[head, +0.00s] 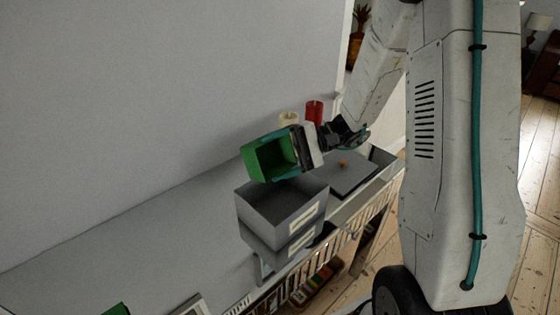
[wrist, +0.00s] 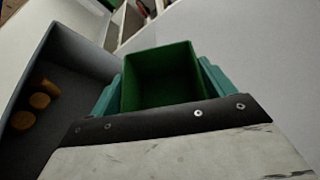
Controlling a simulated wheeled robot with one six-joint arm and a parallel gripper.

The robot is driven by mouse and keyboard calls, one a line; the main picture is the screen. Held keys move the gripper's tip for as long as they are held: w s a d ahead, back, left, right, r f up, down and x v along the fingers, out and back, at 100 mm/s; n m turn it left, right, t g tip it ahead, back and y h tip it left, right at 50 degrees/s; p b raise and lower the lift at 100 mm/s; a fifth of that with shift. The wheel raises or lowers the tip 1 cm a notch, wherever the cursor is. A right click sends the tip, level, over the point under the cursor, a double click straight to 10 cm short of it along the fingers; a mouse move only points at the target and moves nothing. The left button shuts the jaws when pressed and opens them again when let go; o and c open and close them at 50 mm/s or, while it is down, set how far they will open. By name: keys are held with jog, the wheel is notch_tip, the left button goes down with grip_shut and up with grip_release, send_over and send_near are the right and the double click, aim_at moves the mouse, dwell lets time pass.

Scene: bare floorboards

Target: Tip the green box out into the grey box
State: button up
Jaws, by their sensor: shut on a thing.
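My gripper (head: 296,143) is shut on the green box (head: 262,160) and holds it in the air above the grey box (head: 291,226). The green box is tilted, with its open side turned towards the head camera. In the wrist view its inside (wrist: 160,75) looks empty, with the teal fingers on either side of it. A grey box (wrist: 88,52) shows at the left of the wrist view, with several yellow-orange round pieces (wrist: 38,101) in it. In the head view I cannot see these pieces inside the grey box.
A red cylinder (head: 314,110) and a cream one (head: 289,118) stand behind the gripper. The grey surface (head: 130,240) to the left is mostly clear.

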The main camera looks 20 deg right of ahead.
jog(key=m, duration=0.1)
jog(key=w+r+m+g+h, duration=0.1)
jog(key=m, duration=0.1)
jog(key=shift+w+a+r+m+g+h, duration=0.2)
jog(key=shift+w+a+m+g+h, duration=0.05)
jog(key=shift+w+m+g+h, duration=0.05)
jog(key=m+g, duration=0.1)
jog(key=r+m+g+h, duration=0.1)
jog(key=m, duration=0.1)
jog(key=shift+w+a+r, duration=0.1)
jog(key=shift+w+r, duration=0.15)
jog(key=shift+w, duration=0.05)
jog(key=shift+w+r+m+g+h, duration=0.1)
jog(key=shift+r+m+g+h, duration=0.2)
jog(key=shift+m, duration=0.35)
jog(key=shift+r+m+g+h, duration=0.1)
jog(key=shift+m+g, duration=0.3)
jog(key=shift+m, duration=0.25)
